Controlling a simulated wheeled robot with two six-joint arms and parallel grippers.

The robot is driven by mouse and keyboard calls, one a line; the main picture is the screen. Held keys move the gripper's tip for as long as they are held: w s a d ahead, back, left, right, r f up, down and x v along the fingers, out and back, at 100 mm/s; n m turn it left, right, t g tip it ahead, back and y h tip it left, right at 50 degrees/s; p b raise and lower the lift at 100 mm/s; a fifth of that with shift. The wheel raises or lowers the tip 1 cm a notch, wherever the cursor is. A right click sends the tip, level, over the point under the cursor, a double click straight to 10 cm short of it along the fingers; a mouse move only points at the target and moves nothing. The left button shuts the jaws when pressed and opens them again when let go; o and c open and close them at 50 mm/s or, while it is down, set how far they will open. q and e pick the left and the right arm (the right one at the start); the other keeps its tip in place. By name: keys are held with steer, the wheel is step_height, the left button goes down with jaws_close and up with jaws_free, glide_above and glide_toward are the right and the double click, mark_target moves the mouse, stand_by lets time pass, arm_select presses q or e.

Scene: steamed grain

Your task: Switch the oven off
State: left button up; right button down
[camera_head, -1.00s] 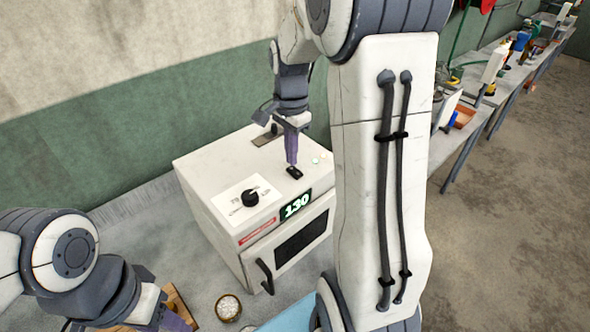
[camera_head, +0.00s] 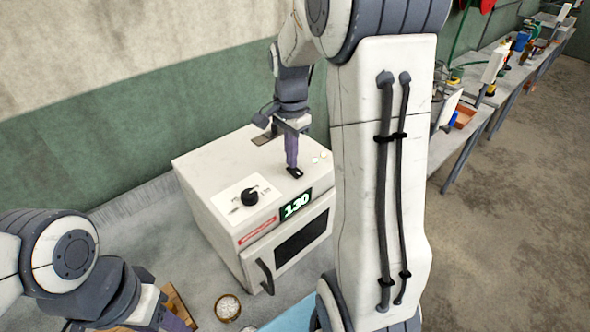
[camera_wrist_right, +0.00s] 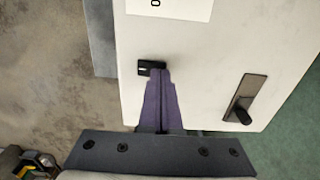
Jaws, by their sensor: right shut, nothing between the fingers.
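The white oven (camera_head: 223,163) stands on the bench with its door shut. Its display (camera_head: 296,204) reads 130. A small black rocker switch (camera_head: 297,173) is on its top, and it also shows in the right wrist view (camera_wrist_right: 148,68). My right gripper (camera_head: 292,168) is shut and empty, pointing down with its fingertips at the switch. In the right wrist view the fingertips (camera_wrist_right: 159,72) overlap the switch's edge and partly hide it. My left gripper (camera_head: 172,318) is at the lower left, cut by the frame edge, away from the oven.
A black knob (camera_head: 250,196) on a white dial plate is on the oven top. A metal latch-like part (camera_wrist_right: 244,98) sits at its back. A bowl of white grain (camera_head: 228,307) stands in front. Other benches with clutter run along the right.

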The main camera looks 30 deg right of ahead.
steer(key=shift+f, duration=0.45)
step_height(320, 180, up, 7)
steer(key=p, duration=0.6)
steer(key=shift+r, duration=0.1)
stand_by(0.6)
